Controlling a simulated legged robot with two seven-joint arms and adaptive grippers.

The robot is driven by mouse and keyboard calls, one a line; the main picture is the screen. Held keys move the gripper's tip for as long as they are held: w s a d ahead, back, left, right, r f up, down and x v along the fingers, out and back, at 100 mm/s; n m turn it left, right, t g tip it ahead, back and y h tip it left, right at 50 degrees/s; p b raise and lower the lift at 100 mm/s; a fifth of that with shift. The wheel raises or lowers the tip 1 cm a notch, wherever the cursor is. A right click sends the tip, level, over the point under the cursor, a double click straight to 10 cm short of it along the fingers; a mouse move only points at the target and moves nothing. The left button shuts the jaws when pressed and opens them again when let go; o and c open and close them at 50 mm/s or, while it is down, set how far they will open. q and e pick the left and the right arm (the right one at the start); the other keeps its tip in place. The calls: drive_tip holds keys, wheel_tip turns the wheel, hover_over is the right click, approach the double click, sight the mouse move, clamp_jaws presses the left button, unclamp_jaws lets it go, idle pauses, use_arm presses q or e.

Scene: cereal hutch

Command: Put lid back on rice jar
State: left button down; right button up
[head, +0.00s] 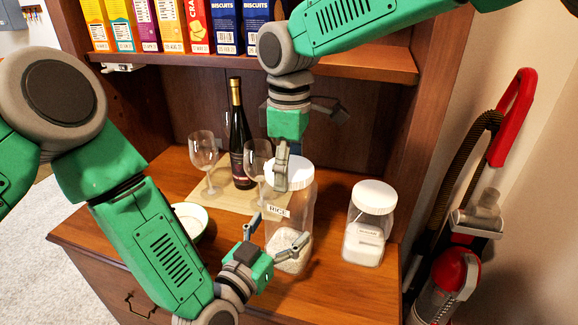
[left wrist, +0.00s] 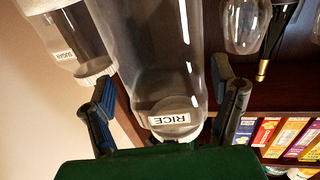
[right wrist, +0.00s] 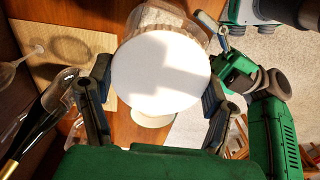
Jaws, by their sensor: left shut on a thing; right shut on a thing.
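The clear rice jar (head: 305,222) stands upright on the wooden counter with rice in its bottom and a RICE label; it also shows in the left wrist view (left wrist: 150,60). My left gripper (head: 277,236) is shut on the jar, a finger on each side of its body. The round white lid (head: 296,172) is at the jar's mouth and fills the middle of the right wrist view (right wrist: 160,72). My right gripper (head: 283,165) points down from above and is shut on the lid, its fingers at opposite edges. I cannot tell whether the lid is fully seated.
A lidded sugar jar (head: 368,225) stands to the right. A wine bottle (head: 240,140) and two glasses (head: 204,152) stand behind left on a board (head: 222,204). A bowl (head: 190,218) is near my left arm. A shelf of boxes (head: 350,62) hangs above.

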drive_tip(key=m, duration=0.4)
drive_tip(key=shift+m, duration=0.3)
drive_tip(key=o, duration=1.4)
drive_tip(key=shift+c, duration=0.2)
drive_tip(key=shift+r, duration=0.1)
wheel_tip(320, 180, up, 12)
drive_tip(key=shift+w, duration=0.1)
use_arm(q)
unclamp_jaws()
use_arm(e)
drive_tip(key=shift+f, duration=0.2)
